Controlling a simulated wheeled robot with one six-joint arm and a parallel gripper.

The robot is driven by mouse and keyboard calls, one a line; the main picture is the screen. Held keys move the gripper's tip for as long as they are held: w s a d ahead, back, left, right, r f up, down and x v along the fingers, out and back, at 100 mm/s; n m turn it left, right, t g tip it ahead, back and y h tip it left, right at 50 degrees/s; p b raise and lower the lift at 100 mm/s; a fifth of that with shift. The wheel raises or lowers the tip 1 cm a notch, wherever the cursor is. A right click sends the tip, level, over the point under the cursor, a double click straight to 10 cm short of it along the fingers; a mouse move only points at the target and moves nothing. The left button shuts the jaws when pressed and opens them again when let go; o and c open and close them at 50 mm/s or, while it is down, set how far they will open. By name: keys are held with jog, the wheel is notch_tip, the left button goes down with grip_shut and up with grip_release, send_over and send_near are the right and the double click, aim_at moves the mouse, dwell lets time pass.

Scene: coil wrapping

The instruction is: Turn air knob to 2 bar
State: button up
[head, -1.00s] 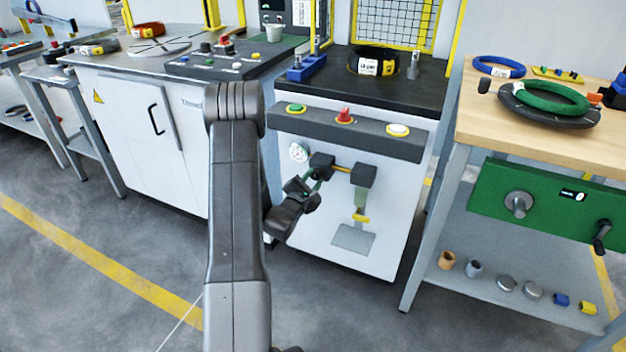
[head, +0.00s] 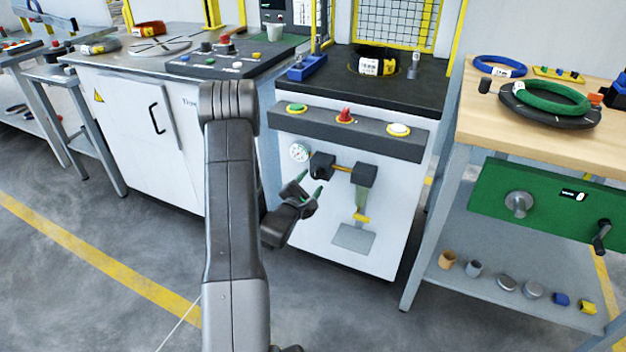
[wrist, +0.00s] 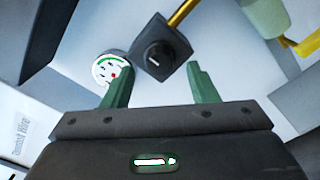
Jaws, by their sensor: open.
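The air knob (wrist: 160,56) is a dark round knob with a light pointer mark, on a square black block on the white cabinet front; its block (head: 321,166) shows in the head view. A round pressure gauge (wrist: 108,70) with a green arc and a red spot sits just left of it; it also shows in the head view (head: 299,152). The gauge reading is too small to tell. My gripper (wrist: 155,85) is open and empty, its green fingers apart below the knob in the wrist view, not touching it. In the head view my gripper (head: 308,190) is just below-left of the block.
A yellow pipe (head: 343,169) runs right from the knob block to a second black block (head: 364,175) with a greenish bowl below. Red, green and white buttons line the panel (head: 375,138) above. A wooden bench (head: 540,130) stands to the right.

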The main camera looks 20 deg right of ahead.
aim_at(317, 174)
jog(key=v, duration=1.1)
jog(key=shift+p, duration=0.45)
jog(key=b+x, duration=0.1)
jog(key=x, duration=1.2)
jog(key=shift+w+d, duration=0.2)
jog(key=shift+d, duration=0.05)
jog(key=shift+a, duration=0.1)
